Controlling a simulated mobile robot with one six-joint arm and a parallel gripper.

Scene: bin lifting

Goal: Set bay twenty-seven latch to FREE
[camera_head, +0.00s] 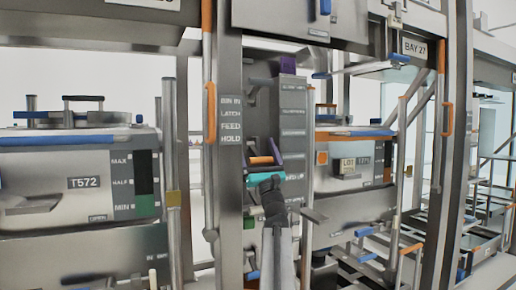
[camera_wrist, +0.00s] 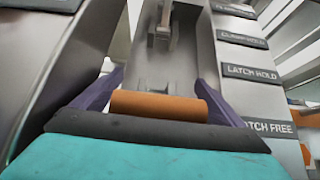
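My gripper, with purple fingers and a teal body, is at the lower part of a grey slotted panel in the head view (camera_head: 263,160). In the wrist view the fingers (camera_wrist: 158,95) are spread, one at each end of an orange bar (camera_wrist: 158,105). The bar also shows in the head view (camera_head: 260,161). Its ends lie close to the fingers; I cannot tell whether they are pressed. A LATCH HOLD label (camera_wrist: 251,73) and, below it, a LATCH FREE label (camera_wrist: 267,127) are right of the slot. The bar's mounting is hidden behind my gripper.
The BAY 27 sign (camera_head: 414,47) hangs at upper right. A bin marked LO1 (camera_head: 347,163) stands right of the panel, and the T572 bin (camera_head: 84,183) stands left. Metal posts and a BIN IN, LATCH, FEED, HOLD sign (camera_head: 230,119) flank the panel closely.

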